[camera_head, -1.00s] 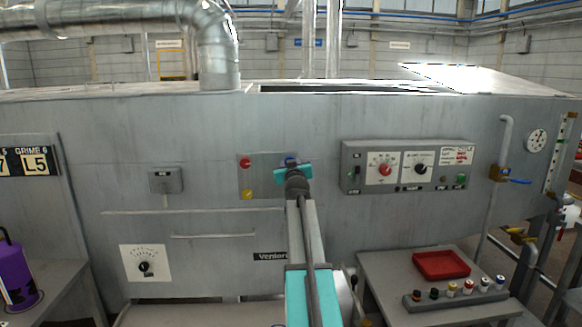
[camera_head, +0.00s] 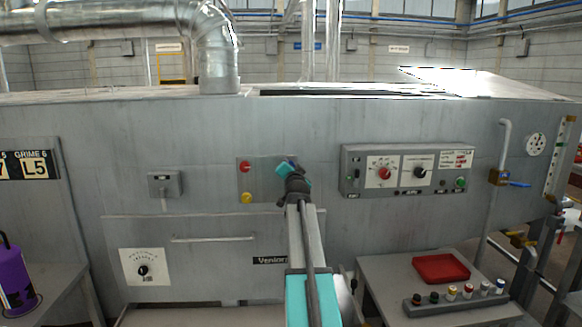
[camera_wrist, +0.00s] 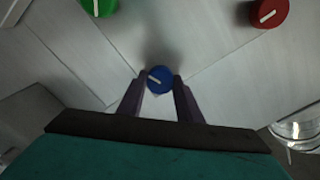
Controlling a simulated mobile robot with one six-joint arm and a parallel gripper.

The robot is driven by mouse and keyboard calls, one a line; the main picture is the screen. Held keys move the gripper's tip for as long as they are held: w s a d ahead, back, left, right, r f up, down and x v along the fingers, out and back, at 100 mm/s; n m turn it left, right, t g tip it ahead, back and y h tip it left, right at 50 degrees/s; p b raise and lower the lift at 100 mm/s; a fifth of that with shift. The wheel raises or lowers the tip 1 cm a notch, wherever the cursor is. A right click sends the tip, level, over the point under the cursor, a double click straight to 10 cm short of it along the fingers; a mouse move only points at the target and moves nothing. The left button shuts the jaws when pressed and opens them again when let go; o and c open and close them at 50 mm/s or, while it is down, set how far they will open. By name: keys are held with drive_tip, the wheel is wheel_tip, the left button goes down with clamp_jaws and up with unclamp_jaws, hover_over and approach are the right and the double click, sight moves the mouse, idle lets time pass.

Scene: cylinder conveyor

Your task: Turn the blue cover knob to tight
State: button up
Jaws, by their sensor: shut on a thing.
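The blue cover knob (camera_wrist: 160,79) is round with a white pointer line. In the wrist view it sits between the two dark fingertips of my gripper (camera_wrist: 159,86), which is shut on it. The pointer lies slanted in that picture. In the head view my gripper (camera_head: 291,168) is against the upper right part of a small panel (camera_head: 268,180) on the machine front, its teal body tilted down to the right. The gripper mostly hides the blue knob there. I cannot read any tight marking.
On the panel are a red knob (camera_head: 245,167) and a yellow knob (camera_head: 246,198). The wrist view shows a green knob (camera_wrist: 99,5) and a red knob at its top edge. A control box (camera_head: 407,171) is to the right. A side table holds a red tray (camera_head: 440,281).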

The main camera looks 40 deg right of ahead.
drive_tip(key=shift+s+f+m+p, duration=0.1)
drive_tip(key=shift+m+p, duration=0.3)
drive_tip(key=shift+m, duration=0.9)
drive_tip(key=shift+d, duration=0.1)
drive_tip(key=o, duration=1)
drive_tip(key=shift+s, duration=0.1)
drive_tip(key=shift+o, duration=0.2)
drive_tip(key=shift+a, duration=0.2)
drive_tip(key=b+v, duration=0.3)
drive_tip(key=v, duration=1)
drive_tip(key=shift+s, duration=0.2)
drive_tip(key=shift+a, duration=0.1)
